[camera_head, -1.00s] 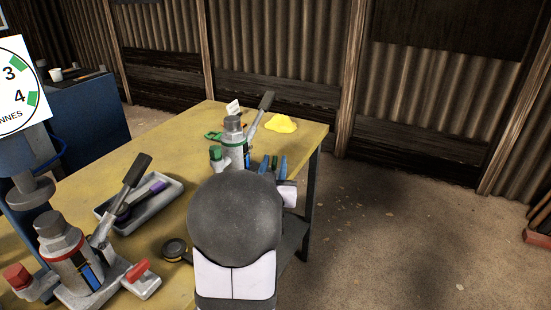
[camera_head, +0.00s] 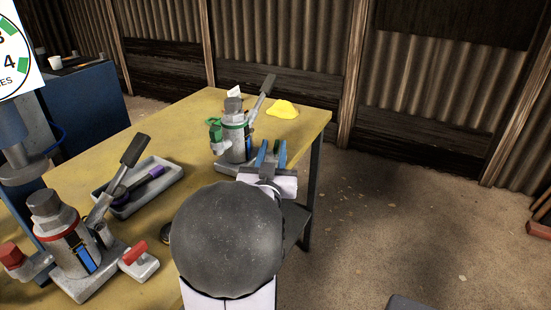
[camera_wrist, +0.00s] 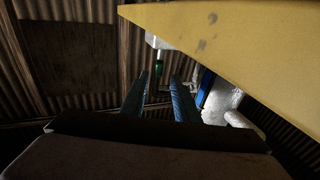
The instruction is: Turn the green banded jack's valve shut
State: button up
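The green banded jack (camera_head: 235,146) stands upright near the far end of the yellow table, with a grey lever slanting up to the right. A green knob (camera_head: 215,132) is on its left side. My gripper (camera_head: 270,150) is at the jack's right, its blue fingers apart. In the wrist view my gripper (camera_wrist: 159,82) is open, with a small green part (camera_wrist: 158,68) showing between and beyond the fingertips; it looks like the valve handle. I cannot tell whether the fingers touch it. In the head view my gripper hides that side of the jack's base.
A red banded jack (camera_head: 68,245) with red handles stands at the near left. A grey tray (camera_head: 165,190) holding a purple-handled tool lies between the jacks. A yellow lump (camera_head: 283,109) lies at the far table corner. Open floor (camera_head: 400,220) is at the right.

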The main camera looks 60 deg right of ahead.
jog(key=s+a+r+h+b, duration=0.2)
jog(key=a+r+b, duration=0.3)
notch_tip(320, 180, down, 6)
jog(key=y, duration=0.3)
jog(key=shift+g, duration=0.4)
jog(key=shift+p+x, duration=0.6)
jog(key=shift+x, duration=3.15)
jog(key=shift+s+f, duration=0.15)
grip_shut()
